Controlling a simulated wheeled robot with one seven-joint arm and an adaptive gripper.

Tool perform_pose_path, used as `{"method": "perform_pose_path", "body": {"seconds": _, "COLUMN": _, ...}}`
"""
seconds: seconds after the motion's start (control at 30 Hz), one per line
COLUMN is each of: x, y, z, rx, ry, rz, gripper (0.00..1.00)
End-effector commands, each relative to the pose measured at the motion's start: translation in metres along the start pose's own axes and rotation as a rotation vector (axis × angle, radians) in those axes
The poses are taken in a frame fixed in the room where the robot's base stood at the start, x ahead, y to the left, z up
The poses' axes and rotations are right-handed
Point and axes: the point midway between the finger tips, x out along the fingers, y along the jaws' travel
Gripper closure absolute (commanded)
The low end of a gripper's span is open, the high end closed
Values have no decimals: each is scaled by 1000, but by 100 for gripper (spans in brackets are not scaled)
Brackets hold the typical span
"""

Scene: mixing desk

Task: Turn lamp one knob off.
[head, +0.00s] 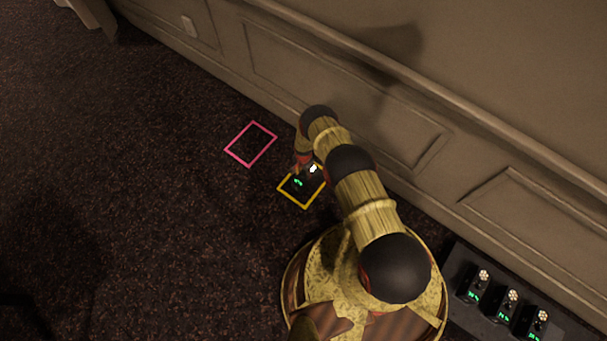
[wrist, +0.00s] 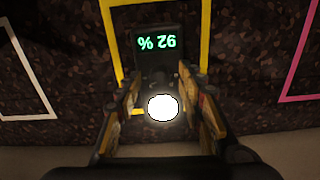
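A small dark box with a green display (wrist: 157,42) stands inside a yellow square outline. A dark knob-like part (wrist: 160,78) shows between display and lamp, partly hidden. No label shows which lamp this is. The lamp also shows lit in the head view (head: 313,169). My gripper (wrist: 167,84) is open, with one finger on each side of the lamp and dark part. I cannot tell whether the fingers touch anything.
A pink square outline (head: 251,144) is left of the yellow one (head: 290,202) in the head view. A white outline (wrist: 22,70) shows left in the wrist view. Three small boxes with green displays stand on a dark panel (head: 462,262) at the lower right. A panelled wall (head: 330,85) runs behind.

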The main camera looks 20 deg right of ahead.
Motion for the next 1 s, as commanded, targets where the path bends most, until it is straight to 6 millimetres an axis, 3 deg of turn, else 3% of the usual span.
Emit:
{"method": "perform_pose_path", "body": {"seconds": 0.17, "x": 0, "y": 0, "z": 0, "rx": 0, "ry": 0, "rz": 0, "gripper": 62}}
{"method": "perform_pose_path", "body": {"seconds": 0.83, "x": 0, "y": 0, "z": 0, "rx": 0, "ry": 0, "rz": 0, "gripper": 99}}
{"method": "perform_pose_path", "body": {"seconds": 1.0, "x": 0, "y": 0, "z": 0, "rx": -1, "ry": 0, "rz": 0, "gripper": 100}}
